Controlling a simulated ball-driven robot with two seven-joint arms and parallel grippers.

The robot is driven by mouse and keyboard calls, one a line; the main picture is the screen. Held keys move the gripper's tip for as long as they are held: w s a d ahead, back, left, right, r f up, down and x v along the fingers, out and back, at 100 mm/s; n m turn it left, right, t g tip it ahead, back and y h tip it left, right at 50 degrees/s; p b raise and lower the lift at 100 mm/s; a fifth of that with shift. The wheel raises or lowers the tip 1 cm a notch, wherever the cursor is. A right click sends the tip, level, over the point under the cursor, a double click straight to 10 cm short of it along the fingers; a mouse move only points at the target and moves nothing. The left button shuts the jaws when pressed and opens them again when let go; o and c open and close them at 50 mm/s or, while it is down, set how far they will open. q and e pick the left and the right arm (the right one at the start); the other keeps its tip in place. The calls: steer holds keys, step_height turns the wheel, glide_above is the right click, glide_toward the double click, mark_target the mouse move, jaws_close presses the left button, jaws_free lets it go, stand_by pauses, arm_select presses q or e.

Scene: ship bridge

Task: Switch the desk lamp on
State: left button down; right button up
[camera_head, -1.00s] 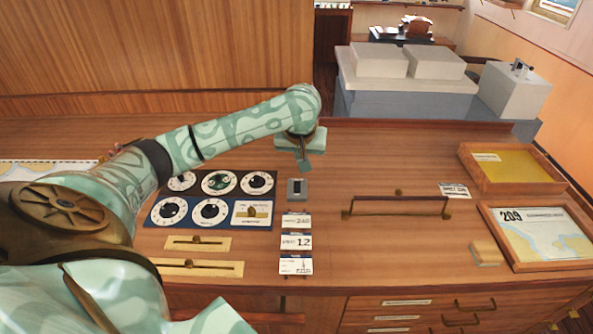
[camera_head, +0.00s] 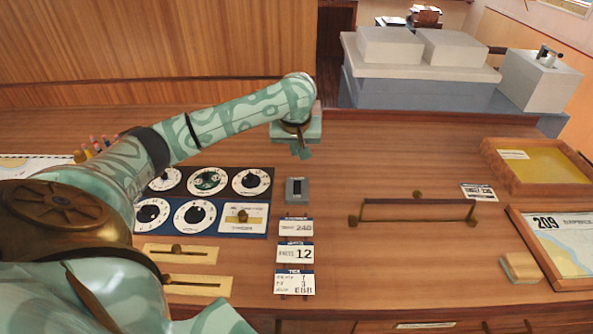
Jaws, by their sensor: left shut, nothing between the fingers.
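No desk lamp can be made out in the head view. A small grey box with a dark slot, looking like a switch (camera_head: 297,190), sits on the wooden desk (camera_head: 375,165), right of the dials. I cannot tell what it controls. My left gripper (camera_head: 302,153) is shut and empty, pointing down above the desk just behind the grey box, apart from it in the picture. My right gripper is not in view.
A dial panel (camera_head: 208,182), sliders (camera_head: 185,284) and number cards (camera_head: 294,252) lie left of centre. A dark rail (camera_head: 418,211), a wooden tray (camera_head: 556,188) and a framed chart (camera_head: 567,235) are to the right. The desk's middle is mostly clear.

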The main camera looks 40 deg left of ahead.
arm_select(q)
steer(key=b, duration=0.6)
glide_toward(296, 180)
steer(key=x, duration=0.5)
steer(key=shift+w+f, duration=0.1)
steer(key=shift+w, duration=0.1)
steer(key=shift+w+a+f+b, duration=0.1)
steer(key=shift+a+f+b, duration=0.05)
steer(key=shift+f+b, duration=0.45)
steer(key=shift+f, duration=0.1)
